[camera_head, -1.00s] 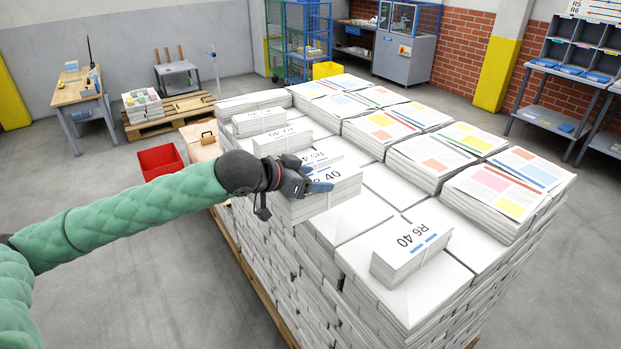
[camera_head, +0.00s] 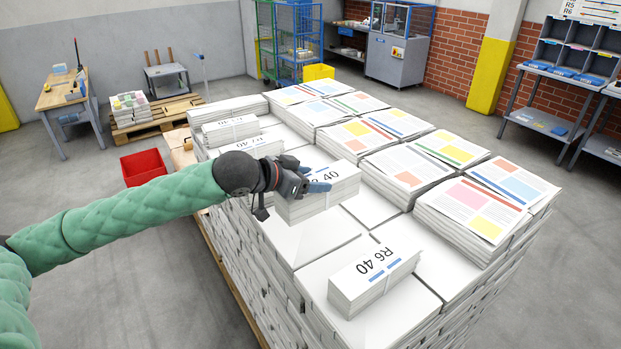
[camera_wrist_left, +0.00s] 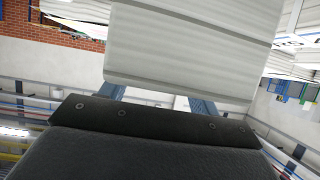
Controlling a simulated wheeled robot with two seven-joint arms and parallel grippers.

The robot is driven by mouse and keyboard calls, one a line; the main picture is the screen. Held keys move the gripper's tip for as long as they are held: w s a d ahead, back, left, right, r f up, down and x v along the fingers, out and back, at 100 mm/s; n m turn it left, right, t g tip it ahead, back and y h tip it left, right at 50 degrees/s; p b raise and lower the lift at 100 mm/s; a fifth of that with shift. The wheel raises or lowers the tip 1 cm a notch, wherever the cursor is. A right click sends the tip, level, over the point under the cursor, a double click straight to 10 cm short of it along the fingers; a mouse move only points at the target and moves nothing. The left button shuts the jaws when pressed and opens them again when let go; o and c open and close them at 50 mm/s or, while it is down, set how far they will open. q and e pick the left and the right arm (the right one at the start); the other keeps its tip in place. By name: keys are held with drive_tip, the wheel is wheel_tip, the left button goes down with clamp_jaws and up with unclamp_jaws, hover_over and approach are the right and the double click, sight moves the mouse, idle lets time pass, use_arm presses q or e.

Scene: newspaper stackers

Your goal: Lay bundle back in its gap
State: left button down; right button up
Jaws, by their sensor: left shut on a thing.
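My left gripper (camera_head: 322,187) is shut on a white paper bundle (camera_head: 312,206) with a partly covered label ending in 40. It holds this bundle over the left half of the large stack (camera_head: 310,238). In the left wrist view the bundle (camera_wrist_left: 190,50) fills the top middle, between the blue fingers. A second bundle (camera_head: 374,280), labelled R6 40, lies on the front of the stack. Bare stack top lies between the two bundles. More labelled bundles (camera_head: 231,131) lie in a row behind my gripper. Whether the held bundle touches the stack is unclear. My right gripper is out of view.
Printed newspaper piles (camera_head: 472,215) stand higher along the stack's right side. A red bin (camera_head: 151,167) stands on the floor at left, near a wooden workbench (camera_head: 65,98). A yellow crate (camera_head: 319,72) is behind the stack. Open floor lies at left.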

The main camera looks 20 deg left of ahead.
sight(309, 205)
use_arm(q)
drive_tip(key=shift+s+a+r+p, duration=0.15)
drive_tip(key=shift+r+p, duration=0.05)
drive_tip(key=shift+p, duration=0.3)
drive_tip(key=shift+f+b, duration=0.35)
drive_tip(key=shift+f, duration=0.5)
wheel_tip(309, 205, down, 3)
drive_tip(key=shift+r+b, duration=0.2)
drive_tip(key=shift+b, duration=0.5)
drive_tip(key=shift+f+b, duration=0.65)
drive_tip(key=shift+f, duration=1.15)
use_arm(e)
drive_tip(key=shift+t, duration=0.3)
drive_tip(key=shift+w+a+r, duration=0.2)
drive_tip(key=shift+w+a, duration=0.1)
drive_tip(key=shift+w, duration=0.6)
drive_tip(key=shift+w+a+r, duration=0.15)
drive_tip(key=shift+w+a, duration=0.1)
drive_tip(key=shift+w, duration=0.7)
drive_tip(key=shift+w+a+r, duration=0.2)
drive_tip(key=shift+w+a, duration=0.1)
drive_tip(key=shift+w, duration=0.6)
use_arm(q)
drive_tip(key=shift+f, duration=0.2)
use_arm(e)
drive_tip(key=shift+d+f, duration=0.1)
